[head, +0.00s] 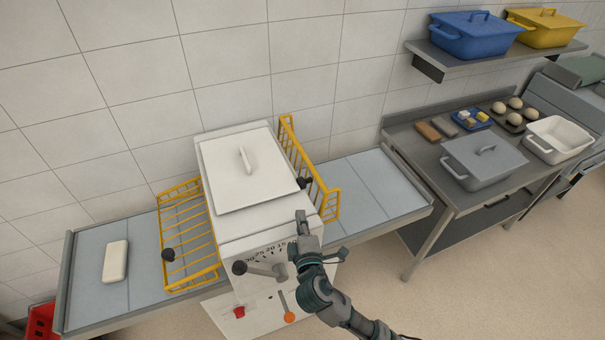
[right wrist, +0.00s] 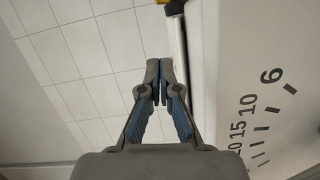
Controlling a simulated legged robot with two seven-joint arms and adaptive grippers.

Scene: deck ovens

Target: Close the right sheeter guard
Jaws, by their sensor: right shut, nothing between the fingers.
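The dough sheeter (head: 248,220) is a white machine with a belt wing on each side. Its right guard (head: 312,170) is a yellow wire frame that stands steeply up beside the body, above the right belt (head: 365,185). A black knob (head: 305,182) shows at this guard. The left guard (head: 187,235) is a similar yellow frame lying lower over the left belt. My right gripper (head: 300,216) is shut and empty, over the front right of the sheeter body, just short of the right guard's near end. It also shows in the right wrist view (right wrist: 159,72), fingertips together beside the dial face.
A lever with a dark knob (head: 240,267) sticks out of the sheeter front, near my arm. A white block (head: 115,261) lies on the left belt. A steel table (head: 440,190) with a grey lidded pot (head: 483,158) stands at right. The right belt is bare.

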